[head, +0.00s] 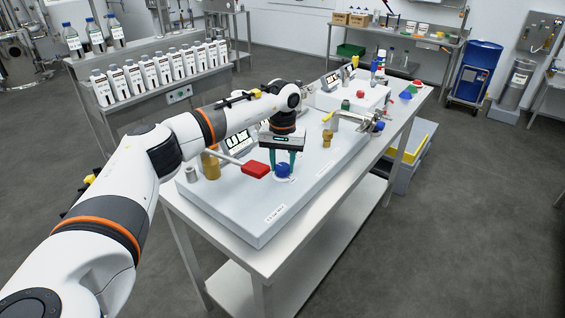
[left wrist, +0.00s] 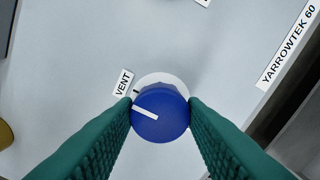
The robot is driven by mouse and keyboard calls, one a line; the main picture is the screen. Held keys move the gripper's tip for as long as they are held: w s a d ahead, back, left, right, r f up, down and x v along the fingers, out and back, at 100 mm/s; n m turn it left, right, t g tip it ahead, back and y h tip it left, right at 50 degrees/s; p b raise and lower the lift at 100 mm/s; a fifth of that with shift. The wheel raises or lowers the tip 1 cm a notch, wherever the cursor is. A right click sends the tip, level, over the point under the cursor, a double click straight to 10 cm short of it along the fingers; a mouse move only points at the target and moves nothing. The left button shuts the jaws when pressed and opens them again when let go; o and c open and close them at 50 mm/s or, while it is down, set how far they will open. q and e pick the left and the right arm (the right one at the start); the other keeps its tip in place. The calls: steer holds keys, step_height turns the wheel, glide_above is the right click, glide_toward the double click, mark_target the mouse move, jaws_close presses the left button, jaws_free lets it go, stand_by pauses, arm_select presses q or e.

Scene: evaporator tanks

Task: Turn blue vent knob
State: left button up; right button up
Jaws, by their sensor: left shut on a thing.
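The blue vent knob (head: 283,170) sits on the top of the light grey panel (head: 245,213). In the left wrist view the knob (left wrist: 160,113) is round, with a white pointer line toward the upper left, near a black tick on its white base disc and the "VENT" label (left wrist: 122,83). My left gripper (head: 284,168) points down over the knob. Its green fingers (left wrist: 160,118) are shut on the knob, one on each side. My right gripper is not in view.
A red handle (head: 256,169) lies just left of the knob. A brass fitting (head: 211,164) stands further left. A metal pipe with a valve (head: 350,122) is to the right. A "YARROWTEK 60" label (left wrist: 289,47) is near the panel edge.

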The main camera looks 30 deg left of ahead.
mark_target(283, 166)
arm_select(q)
steer(key=shift+w+r, duration=0.1)
steer(key=shift+r, duration=0.05)
steer(key=o, duration=1)
step_height(283, 166, up, 12)
steer(key=shift+f+b, duration=0.1)
steer(key=shift+b, duration=0.8)
